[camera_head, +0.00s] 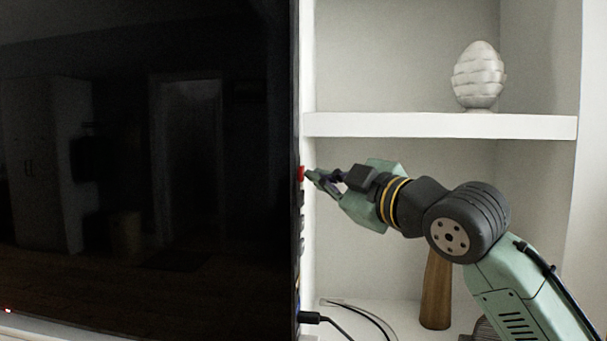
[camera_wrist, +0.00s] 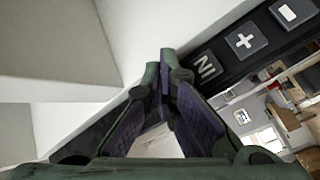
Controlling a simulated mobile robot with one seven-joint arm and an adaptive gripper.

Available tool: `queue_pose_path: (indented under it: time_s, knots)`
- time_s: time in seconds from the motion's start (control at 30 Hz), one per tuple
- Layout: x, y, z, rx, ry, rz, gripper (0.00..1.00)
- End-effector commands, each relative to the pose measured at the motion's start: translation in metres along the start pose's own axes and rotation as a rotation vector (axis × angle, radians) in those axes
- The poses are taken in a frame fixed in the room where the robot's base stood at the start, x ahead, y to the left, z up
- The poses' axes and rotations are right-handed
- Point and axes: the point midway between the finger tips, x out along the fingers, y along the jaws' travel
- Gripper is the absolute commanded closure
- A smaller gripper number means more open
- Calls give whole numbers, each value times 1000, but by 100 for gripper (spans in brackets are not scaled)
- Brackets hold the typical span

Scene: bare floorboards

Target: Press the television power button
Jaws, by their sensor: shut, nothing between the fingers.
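The television (camera_head: 150,170) fills the left of the head view, its screen dark. A red button (camera_head: 300,173) sits on its right side edge, with dark buttons below it. My gripper (camera_head: 311,175) is shut and empty, its tips right beside the red button; I cannot tell whether they touch. In the wrist view the closed fingertips (camera_wrist: 166,60) are near the button strip. The red button does not show there.
A white shelf (camera_head: 440,125) stands right of the television, holding a white egg-shaped ornament (camera_head: 479,75). A brown wooden vase (camera_head: 436,290) stands below, behind my arm. The wrist view shows a room reflected in the screen.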

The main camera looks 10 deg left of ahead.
Motion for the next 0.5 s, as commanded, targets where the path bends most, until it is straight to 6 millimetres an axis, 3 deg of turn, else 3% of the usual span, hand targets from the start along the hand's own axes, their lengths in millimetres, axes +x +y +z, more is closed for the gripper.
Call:
queue_pose_path:
  time_s: [0.5]
  knots:
    - [4, -3, -3, -1, 0, 0, 100]
